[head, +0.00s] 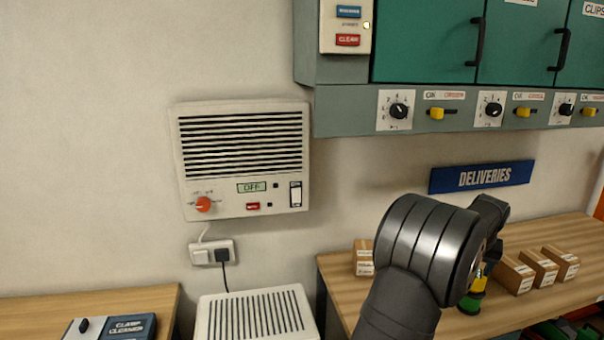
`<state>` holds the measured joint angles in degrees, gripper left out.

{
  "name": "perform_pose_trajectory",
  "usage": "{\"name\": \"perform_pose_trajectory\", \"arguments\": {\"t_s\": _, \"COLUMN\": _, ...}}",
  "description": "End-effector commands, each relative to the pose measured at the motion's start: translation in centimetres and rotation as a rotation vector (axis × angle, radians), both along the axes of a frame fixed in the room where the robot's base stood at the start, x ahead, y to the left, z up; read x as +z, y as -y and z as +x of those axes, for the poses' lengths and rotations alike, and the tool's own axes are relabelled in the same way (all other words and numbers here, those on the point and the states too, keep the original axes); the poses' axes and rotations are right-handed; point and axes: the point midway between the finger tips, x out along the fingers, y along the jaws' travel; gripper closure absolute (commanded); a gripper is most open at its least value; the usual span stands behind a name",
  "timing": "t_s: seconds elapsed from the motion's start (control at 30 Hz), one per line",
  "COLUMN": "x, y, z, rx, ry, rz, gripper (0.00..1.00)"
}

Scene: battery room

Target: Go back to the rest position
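My dark grey arm (425,250) rises from the bottom of the head view, in front of the right bench. Its far end bends away behind the large rounded joint, and I cannot make out the gripper's fingers. A small yellow and green thing (470,302) shows just right of the arm, partly hidden by it. I cannot tell whether it stands on the bench or touches my gripper.
The right bench (400,315) carries several small cardboard boxes (538,266) below a blue DELIVERIES sign (482,177). Green cabinets (425,40) with knobs hang above. A wall heater unit (243,160) reads OFF. A white vented box (255,315) stands between the benches.

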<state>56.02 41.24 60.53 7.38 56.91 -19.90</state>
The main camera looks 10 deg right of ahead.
Motion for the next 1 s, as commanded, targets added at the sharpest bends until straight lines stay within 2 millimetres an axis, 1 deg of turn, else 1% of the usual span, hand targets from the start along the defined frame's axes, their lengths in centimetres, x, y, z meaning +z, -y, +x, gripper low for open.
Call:
{"name": "perform_pose_trajectory", "arguments": {"t_s": 0.03, "x": -0.2, "y": -0.9, "z": 0.7, "rx": 0.011, "ry": -0.002, "rz": 0.001, "gripper": 0.30}}
{"name": "perform_pose_trajectory", "arguments": {"t_s": 0.1, "x": -0.5, "y": -1.9, "z": 1.6, "rx": 0.023, "ry": -0.001, "rz": 0.001, "gripper": 0.30}}
{"name": "perform_pose_trajectory", "arguments": {"t_s": 0.5, "x": -2.3, "y": -8.2, "z": 6.3, "rx": 0.096, "ry": -0.004, "rz": 0.001, "gripper": 0.30}}
{"name": "perform_pose_trajectory", "arguments": {"t_s": 0.77, "x": -3.5, "y": -12.6, "z": 8.8, "rx": 0.144, "ry": -0.005, "rz": 0.001, "gripper": 0.30}}
{"name": "perform_pose_trajectory", "arguments": {"t_s": 1.0, "x": -4.5, "y": -16.8, "z": 10.7, "rx": 0.189, "ry": -0.006, "rz": 0.001, "gripper": 0.30}}
